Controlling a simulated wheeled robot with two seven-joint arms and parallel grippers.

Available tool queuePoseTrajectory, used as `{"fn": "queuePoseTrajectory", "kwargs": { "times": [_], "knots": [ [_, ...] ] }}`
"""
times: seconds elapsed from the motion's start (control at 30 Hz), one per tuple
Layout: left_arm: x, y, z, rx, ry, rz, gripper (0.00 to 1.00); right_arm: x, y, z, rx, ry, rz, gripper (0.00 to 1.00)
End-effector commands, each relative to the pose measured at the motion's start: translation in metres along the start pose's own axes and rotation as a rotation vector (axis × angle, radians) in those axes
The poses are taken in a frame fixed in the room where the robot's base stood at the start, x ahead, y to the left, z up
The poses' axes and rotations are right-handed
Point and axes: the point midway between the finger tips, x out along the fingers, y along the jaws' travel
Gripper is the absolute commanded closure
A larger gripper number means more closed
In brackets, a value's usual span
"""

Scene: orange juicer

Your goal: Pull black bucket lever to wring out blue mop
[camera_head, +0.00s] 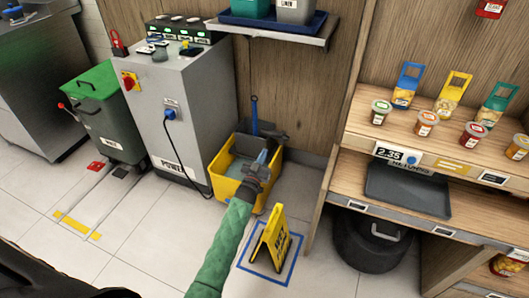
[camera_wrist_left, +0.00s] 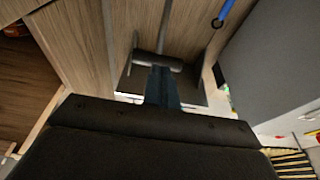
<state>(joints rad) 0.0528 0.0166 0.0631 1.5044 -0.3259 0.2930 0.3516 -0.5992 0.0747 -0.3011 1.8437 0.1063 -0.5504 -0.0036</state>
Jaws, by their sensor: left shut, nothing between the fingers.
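The yellow mop bucket (camera_head: 229,188) stands on the floor beside the grey power cabinet. A black wringer part (camera_head: 268,132) shows at its back right. The blue mop handle (camera_head: 254,112) stands upright behind it; a blue rod (camera_wrist_left: 228,8) also shows in the left wrist view. My left gripper (camera_head: 263,157) is over the bucket's right side, its fingers shut and empty. In the left wrist view, the fingers (camera_wrist_left: 163,85) point toward a dark grey crossbar (camera_wrist_left: 150,61), apparently part of the lever. I cannot tell whether they touch it. My right gripper is not in view.
A yellow wet-floor sign (camera_head: 268,243) stands in a blue floor square close to my left forearm. The grey cabinet (camera_head: 190,120) is left of the bucket. A shelf (camera_head: 290,37) overhangs behind, and wooden shelving (camera_head: 340,165) stands to the right.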

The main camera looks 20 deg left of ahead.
Motion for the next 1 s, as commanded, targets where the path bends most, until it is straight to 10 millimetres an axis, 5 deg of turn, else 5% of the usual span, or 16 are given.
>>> {"fn": "queuePoseTrajectory", "kwargs": {
  "times": [0.07,0.6,1.0],
  "knots": [
    [0.01,-0.001,-0.017,0.002,0.006,0.001,1.0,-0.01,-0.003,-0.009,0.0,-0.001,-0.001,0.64],
    [-0.076,-0.001,-0.007,0.002,0.011,0.002,1.0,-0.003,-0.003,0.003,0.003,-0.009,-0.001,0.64],
    [-0.09,-0.001,-0.007,0.002,0.013,0.002,1.0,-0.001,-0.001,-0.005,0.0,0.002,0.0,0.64]
  ]
}}
